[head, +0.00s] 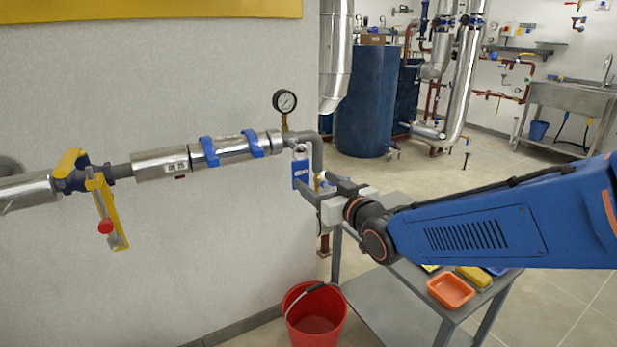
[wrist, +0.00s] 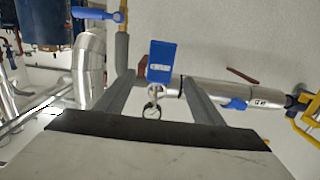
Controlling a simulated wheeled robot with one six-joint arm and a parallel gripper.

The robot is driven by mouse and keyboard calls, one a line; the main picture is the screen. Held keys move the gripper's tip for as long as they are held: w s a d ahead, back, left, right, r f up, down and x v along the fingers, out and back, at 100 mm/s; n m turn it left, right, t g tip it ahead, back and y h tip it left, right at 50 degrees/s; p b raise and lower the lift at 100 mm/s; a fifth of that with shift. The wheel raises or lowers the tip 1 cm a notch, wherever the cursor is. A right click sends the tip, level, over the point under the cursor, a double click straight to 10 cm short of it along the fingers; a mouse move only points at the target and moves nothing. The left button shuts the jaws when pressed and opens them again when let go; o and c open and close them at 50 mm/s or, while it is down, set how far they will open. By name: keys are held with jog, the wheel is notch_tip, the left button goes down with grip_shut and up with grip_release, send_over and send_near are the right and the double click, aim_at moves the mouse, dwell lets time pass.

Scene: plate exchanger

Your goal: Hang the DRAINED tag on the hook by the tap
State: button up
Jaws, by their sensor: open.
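A blue tag (head: 301,170) hangs upright below the pipe elbow, under the pressure gauge, with a pale piece at its top. Its lettering is too small to read. In the wrist view the tag (wrist: 161,62) shows between and beyond my fingertips, with clear gaps at both sides. My gripper (head: 318,186) is open and empty, just right of the tag; it also shows in the wrist view (wrist: 158,80). The hook itself is too small to make out. A blue lever (wrist: 97,14), seemingly the tap's, shows at the wrist view's top left.
The pressure gauge (head: 285,101) stands on the insulated pipe (head: 225,150) along the wall. A yellow-handled valve (head: 100,200) is at left. A red bucket (head: 315,322) stands on the floor below. A grey cart (head: 385,300) carries an orange tray (head: 451,291) beneath my arm.

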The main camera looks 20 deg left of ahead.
jog(key=v, duration=0.9)
jog(key=d+f+m+h, duration=0.3)
jog(key=d+h, duration=0.2)
jog(key=d, duration=0.8)
jog(key=d+f+m+h, duration=0.2)
jog(key=d+f+h, duration=0.15)
jog(key=d, duration=1.05)
jog(key=s+d+f+m+g+h, duration=0.2)
jog(key=s+d+f+g, duration=0.1)
jog(key=s+d, duration=0.5)
jog(key=s+d+f+m+g+h, duration=0.2)
jog(key=s+d, duration=0.6)
jog(key=s, duration=0.4)
jog(key=shift+d+f+m+g+h, duration=0.35)
jog(key=shift+f+m+g+h, duration=0.1)
jog(key=shift+f+g, duration=0.3)
